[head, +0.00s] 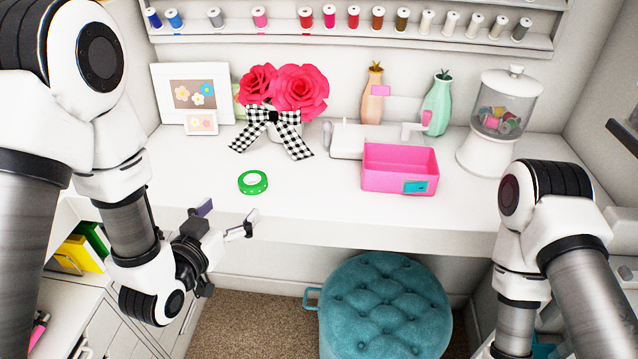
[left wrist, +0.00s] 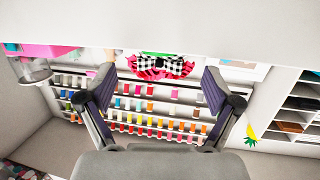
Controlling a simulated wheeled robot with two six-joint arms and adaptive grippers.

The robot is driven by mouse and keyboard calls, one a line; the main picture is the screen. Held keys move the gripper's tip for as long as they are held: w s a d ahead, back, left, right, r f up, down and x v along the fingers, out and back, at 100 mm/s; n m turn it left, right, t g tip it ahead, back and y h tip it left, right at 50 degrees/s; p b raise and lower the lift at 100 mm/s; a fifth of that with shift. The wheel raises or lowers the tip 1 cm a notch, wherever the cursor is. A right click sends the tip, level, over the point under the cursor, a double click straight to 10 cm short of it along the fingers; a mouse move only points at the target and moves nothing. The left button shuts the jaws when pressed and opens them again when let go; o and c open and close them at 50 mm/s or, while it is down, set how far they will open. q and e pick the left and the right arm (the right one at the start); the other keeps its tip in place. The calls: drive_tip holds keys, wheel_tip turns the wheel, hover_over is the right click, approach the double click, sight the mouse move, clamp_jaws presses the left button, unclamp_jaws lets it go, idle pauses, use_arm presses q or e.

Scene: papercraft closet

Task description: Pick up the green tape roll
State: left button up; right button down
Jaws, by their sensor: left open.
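The green tape roll (head: 253,182) lies flat on the white desk (head: 320,200), left of centre in the head view. In the left wrist view a thin green sliver (left wrist: 158,54) shows at the desk's edge; it may be the roll. My left gripper (head: 226,217) is open and empty, at the desk's front edge, nearer to me than the roll and apart from it. Its two fingers (left wrist: 158,88) are spread wide in the left wrist view. My right arm shows at the right of the head view, but its gripper is out of sight.
A pink bin (head: 400,180) stands right of the roll. Behind the roll are a vase of pink roses with a checkered bow (head: 272,118) and picture frames (head: 192,92). A glass jar (head: 503,105) stands at the right. A teal stool (head: 385,305) is below the desk.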

sight(246, 188)
use_arm(q)
drive_tip(key=shift+b+x, duration=1)
drive_tip(key=shift+x, duration=0.1)
drive_tip(key=w, duration=0.2)
drive_tip(key=w+d+p, duration=0.1)
drive_tip(key=w, duration=0.2)
drive_tip(key=shift+r+p, duration=0.2)
drive_tip(key=shift+p, duration=0.1)
drive_tip(key=shift+w+d+f, duration=0.1)
drive_tip(key=shift+w+f, duration=0.1)
drive_tip(key=shift+w, duration=0.25)
drive_tip(key=shift+s, duration=0.1)
drive_tip(key=c, duration=0.9)
